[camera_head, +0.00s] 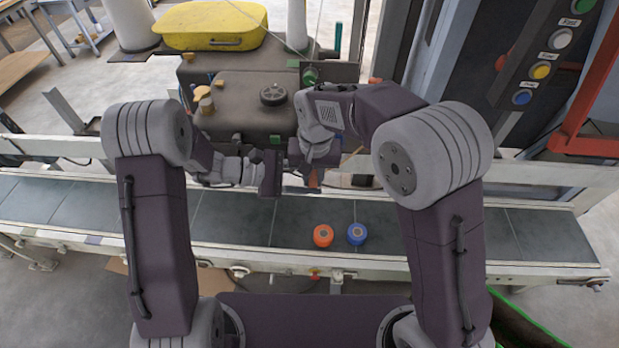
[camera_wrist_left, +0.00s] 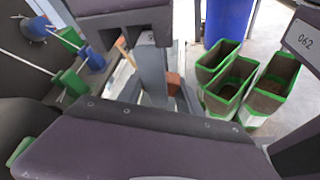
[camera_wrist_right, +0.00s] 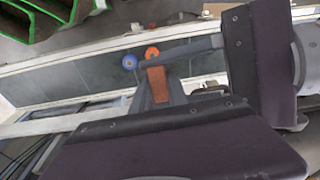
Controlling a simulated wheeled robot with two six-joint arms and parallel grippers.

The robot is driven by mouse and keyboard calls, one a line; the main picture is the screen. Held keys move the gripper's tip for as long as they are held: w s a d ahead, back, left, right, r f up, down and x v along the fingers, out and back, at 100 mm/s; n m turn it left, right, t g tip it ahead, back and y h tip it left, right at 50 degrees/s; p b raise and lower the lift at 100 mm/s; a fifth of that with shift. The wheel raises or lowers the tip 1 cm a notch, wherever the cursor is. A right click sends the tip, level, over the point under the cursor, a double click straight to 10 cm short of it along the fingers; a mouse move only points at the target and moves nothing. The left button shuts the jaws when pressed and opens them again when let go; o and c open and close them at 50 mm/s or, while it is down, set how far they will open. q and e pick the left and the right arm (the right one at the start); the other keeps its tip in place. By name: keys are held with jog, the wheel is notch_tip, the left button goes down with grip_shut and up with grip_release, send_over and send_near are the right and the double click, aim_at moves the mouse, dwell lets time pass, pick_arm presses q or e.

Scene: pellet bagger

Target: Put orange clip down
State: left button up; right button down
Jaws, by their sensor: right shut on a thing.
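My right gripper (camera_head: 313,181) is shut on the orange clip (camera_wrist_right: 158,84), a flat orange-brown piece between its fingers in the right wrist view. In the head view only a small part of the clip (camera_head: 313,178) shows, above the far side of the conveyor belt. My left gripper (camera_head: 277,178) is just left of the right one, over the same side of the belt. An orange-brown piece (camera_wrist_left: 174,82) shows by its fingers in the left wrist view. Whether those fingers are apart or closed is unclear.
An orange round cap (camera_head: 323,235) and a blue round cap (camera_head: 357,234) sit side by side on the belt (camera_head: 240,220). The dark machine (camera_head: 240,105) stands behind it. Several green-rimmed bins (camera_wrist_left: 240,85) show in the left wrist view. The belt's left part is clear.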

pick_arm(q)
jog(key=o, duration=1.2)
jog(key=v, duration=1.2)
